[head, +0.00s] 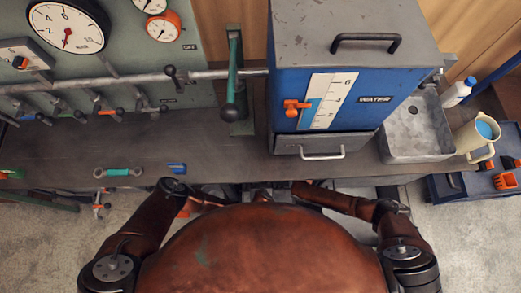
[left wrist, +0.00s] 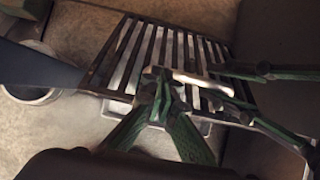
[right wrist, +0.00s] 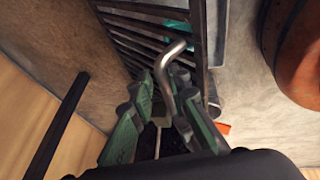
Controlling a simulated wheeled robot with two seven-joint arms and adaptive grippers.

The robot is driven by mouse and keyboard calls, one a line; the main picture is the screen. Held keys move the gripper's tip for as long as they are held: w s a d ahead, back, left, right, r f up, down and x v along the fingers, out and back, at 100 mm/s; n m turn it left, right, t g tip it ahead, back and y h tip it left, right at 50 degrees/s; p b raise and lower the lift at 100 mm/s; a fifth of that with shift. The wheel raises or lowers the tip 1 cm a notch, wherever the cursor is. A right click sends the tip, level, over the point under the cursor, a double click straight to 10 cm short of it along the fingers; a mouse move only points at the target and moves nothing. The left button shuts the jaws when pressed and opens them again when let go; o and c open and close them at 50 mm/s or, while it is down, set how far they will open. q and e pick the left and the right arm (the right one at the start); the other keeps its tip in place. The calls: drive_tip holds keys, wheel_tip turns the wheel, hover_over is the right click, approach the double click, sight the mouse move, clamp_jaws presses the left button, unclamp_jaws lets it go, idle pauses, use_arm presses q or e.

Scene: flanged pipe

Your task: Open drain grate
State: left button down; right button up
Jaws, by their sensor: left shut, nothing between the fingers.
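The drain grate (left wrist: 130,55), a dark frame with parallel bars, shows in the left wrist view and also in the right wrist view (right wrist: 150,30). It looks tilted up from the floor. Its bent metal handle (right wrist: 175,60) runs between the green fingers of my right gripper (right wrist: 163,85), which look closed around it. My left gripper (left wrist: 158,88) is shut and empty, in front of the bars and close to the handle. The right gripper's fingers also show in the left wrist view (left wrist: 245,90). In the head view my body and the bench hide both grippers and the grate.
A bench (head: 230,155) carries a blue water tank (head: 300,90), a metal basin (head: 420,125) and a jug (head: 475,138). A panel with gauges (head: 65,28) and valves stands behind. A round pipe end (left wrist: 32,92) is left of the grate, and a rusty flange (right wrist: 300,60) is to the right.

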use_arm(q)
drive_tip(key=shift+w, duration=0.1)
use_arm(e)
drive_tip(key=shift+o, duration=1.1)
drive_tip(key=shift+s+a+r, duration=0.1)
drive_tip(key=shift+a, duration=0.2)
drive_tip(key=shift+s, duration=0.1)
